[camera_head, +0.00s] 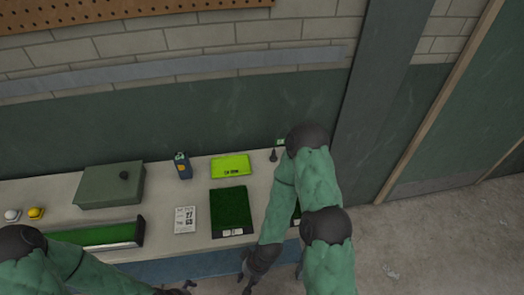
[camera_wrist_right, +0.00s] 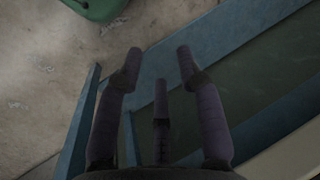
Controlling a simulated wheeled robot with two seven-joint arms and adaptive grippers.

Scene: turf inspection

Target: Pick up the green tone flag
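A small green flag (camera_head: 280,142) stands at the back right of the bench, beside my right arm's raised elbow. A dark small stand (camera_head: 274,155) is just below it, and I cannot tell whether the two are joined. My right gripper (camera_head: 247,286) hangs low in front of the bench's front edge, well apart from the flag. The right wrist view shows its fingers (camera_wrist_right: 160,68) spread apart with nothing between them. My left gripper (camera_head: 176,290) shows only in part at the bottom edge, so its state is unclear.
My right arm covers the bench's right end.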

